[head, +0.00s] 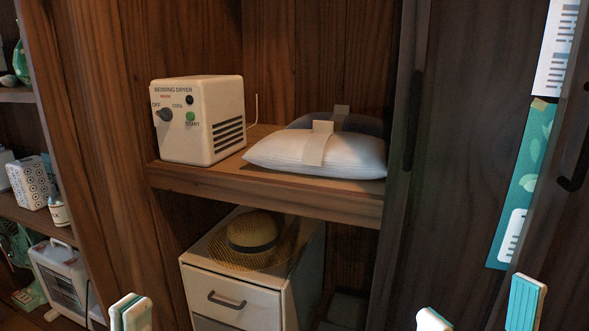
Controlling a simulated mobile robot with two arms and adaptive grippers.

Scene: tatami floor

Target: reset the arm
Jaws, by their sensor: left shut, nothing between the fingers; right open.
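My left gripper (131,312) shows at the bottom left of the head view, with only its pale, teal-sided fingertips in the picture. It is shut and empty, in front of the wooden cabinet. My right gripper (479,309) shows at the bottom right, with its two fingertips wide apart and nothing between them. Its right fingertip has a ribbed teal pad. Both grippers appear apart from the things in the cabinet. The rest of both arms is out of view.
A bedding dryer (198,120) and a white pillow (350,158) with a strap sit on the cabinet shelf (270,194). Below, a straw hat (250,240) lies on a white drawer unit (232,296). A white heater (62,278) stands at left. A dark door (465,150) is at right.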

